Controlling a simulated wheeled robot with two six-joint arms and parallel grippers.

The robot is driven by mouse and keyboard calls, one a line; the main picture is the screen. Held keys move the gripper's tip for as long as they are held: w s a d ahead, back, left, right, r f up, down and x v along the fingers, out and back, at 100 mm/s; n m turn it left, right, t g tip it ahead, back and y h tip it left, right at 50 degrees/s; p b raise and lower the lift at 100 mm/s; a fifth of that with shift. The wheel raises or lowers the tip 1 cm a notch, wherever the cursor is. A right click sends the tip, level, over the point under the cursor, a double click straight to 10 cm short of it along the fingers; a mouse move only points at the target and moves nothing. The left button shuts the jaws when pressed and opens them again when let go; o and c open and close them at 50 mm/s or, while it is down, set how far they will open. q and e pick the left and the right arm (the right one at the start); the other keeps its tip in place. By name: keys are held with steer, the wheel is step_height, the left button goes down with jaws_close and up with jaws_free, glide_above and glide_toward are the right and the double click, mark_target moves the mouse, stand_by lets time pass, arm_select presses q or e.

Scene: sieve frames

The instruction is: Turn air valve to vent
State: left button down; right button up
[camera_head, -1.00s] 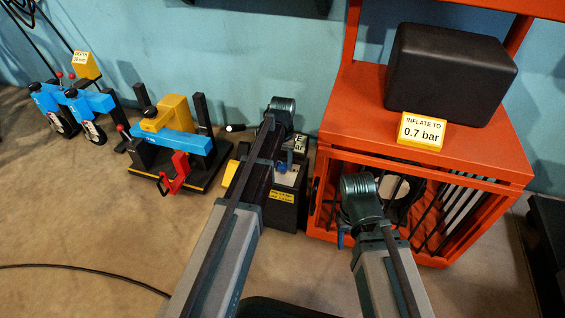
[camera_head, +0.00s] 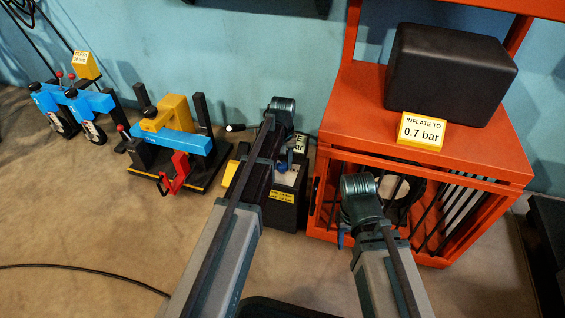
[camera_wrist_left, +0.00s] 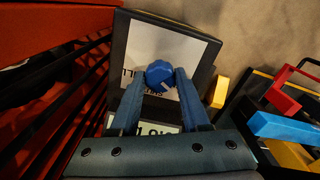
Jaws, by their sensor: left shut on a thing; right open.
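The air valve shows in the left wrist view as a blue faceted knob (camera_wrist_left: 160,75) on a white panel (camera_wrist_left: 185,52) with black lettering, partly covered. The panel is on top of a black box (camera_head: 286,212) between the yellow-and-blue stand and the red cage. My left gripper (camera_wrist_left: 160,82) is shut on the knob, one blue finger on each side. In the head view my left gripper (camera_head: 283,165) reaches down to the box top, and my arm hides much of it. My right gripper (camera_head: 342,238) is open and empty, in front of the red cage.
The red cage (camera_head: 365,100) stands close on the right, with a black block (camera_head: 450,75) and a sign reading "INFLATE TO 0.7 bar" (camera_head: 422,131). A blue-and-yellow stand with a red handle (camera_head: 174,174) is on the left. The floor (camera_head: 80,220) at front left is mostly clear, with a cable.

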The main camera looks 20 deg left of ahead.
mark_target(283, 164)
arm_select(q)
steer(key=shift+c, duration=1.9)
jaws_free()
step_height(283, 164, up, 14)
steer(key=p, duration=1.3)
steer(key=shift+p, duration=0.4)
steer(key=shift+f, duration=0.15)
